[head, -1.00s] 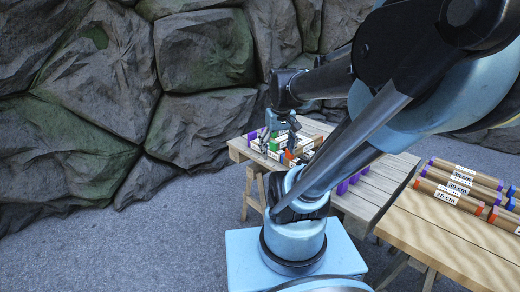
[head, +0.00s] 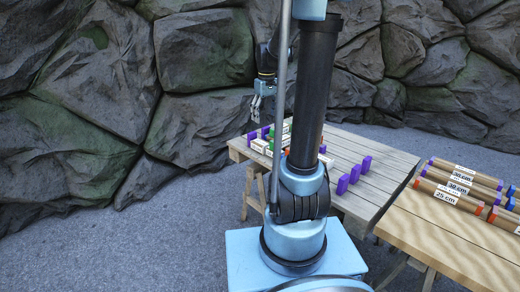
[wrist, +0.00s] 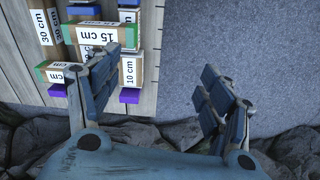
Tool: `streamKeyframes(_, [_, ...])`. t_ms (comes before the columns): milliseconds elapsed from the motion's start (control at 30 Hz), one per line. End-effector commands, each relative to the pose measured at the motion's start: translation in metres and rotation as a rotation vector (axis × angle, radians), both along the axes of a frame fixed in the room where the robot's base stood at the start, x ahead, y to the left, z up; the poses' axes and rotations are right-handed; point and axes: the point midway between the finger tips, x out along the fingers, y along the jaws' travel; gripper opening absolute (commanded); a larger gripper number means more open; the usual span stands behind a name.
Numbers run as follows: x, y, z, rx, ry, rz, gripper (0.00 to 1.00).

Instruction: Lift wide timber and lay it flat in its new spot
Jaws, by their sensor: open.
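My gripper (head: 260,104) is open and empty, raised above the left edge of the grey plank table (head: 388,165). Its spread fingers also show in the wrist view (wrist: 165,85), with grey ground between them. Labelled timbers lie on that table. In the wrist view a 15 cm timber (wrist: 97,34) with a green left end lies crosswise near the left finger. A 30 cm timber (wrist: 45,27) lies further left. I cannot tell which is the wide timber.
Several purple blocks (head: 355,174) stand upright on the grey table. A lighter wooden table (head: 418,228) at the right bears several timbers, including a 25 cm one (head: 447,195). Rock walls (head: 70,150) close the back and left. My arm hides part of the grey table.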

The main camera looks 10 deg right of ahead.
Motion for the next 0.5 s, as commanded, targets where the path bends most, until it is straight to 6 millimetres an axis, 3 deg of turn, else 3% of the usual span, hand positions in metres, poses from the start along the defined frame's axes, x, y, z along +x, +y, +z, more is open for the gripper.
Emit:
streamKeyframes(300, [0.076, 0.001, -0.018, -0.003, 0.032, 0.091, 0.73])
streamKeyframes(500, [0.109, 0.002, -0.033, -0.003, 0.047, 0.134, 0.73])
